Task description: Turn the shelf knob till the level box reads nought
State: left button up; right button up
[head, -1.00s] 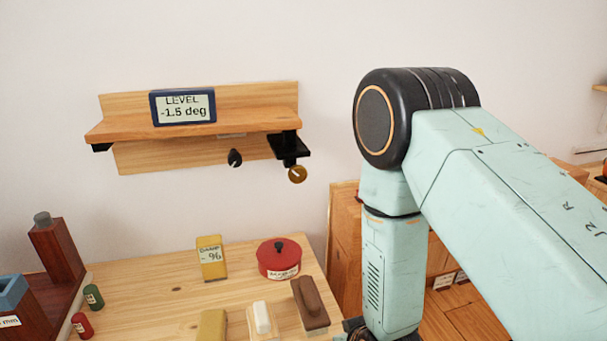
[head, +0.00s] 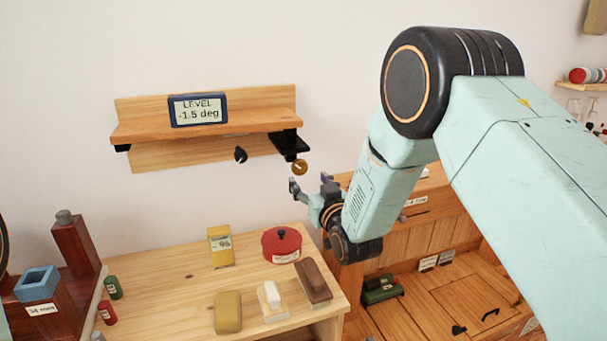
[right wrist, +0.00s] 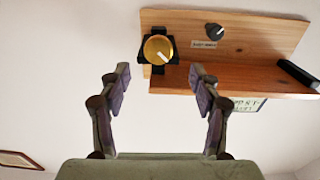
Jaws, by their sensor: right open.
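The wooden shelf (head: 135,134) is on the wall with the blue-framed level box (head: 198,110) on it, reading -1.5 deg. A brass knob (head: 299,167) with a pale pointer mark sits below the black bracket at the shelf's right end. It also shows in the right wrist view (right wrist: 158,48), beyond and roughly between my fingertips. A smaller black knob (head: 240,155) is on the shelf's lower back board. My right gripper (head: 311,184) is open and empty, just below the brass knob and apart from it. My left gripper is out of view.
Below the shelf is a wooden worktop (head: 170,300) with a red lidded pot (head: 281,244), a yellow block (head: 221,247), a brown block (head: 313,281) and small bottles. A wooden cabinet (head: 430,240) stands to the right. The wall around the brass knob is clear.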

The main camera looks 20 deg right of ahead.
aim_at(301, 170)
jog(key=w, duration=0.5)
jog(key=shift+w+d+f, duration=0.15)
jog(key=shift+w+d, duration=0.05)
jog(key=shift+w, duration=0.35)
jog(key=shift+w+a, duration=0.1)
jog(key=shift+a, duration=0.15)
jog(key=shift+d, duration=0.15)
jog(key=shift+c, duration=1.3)
jog(key=c, duration=0.9)
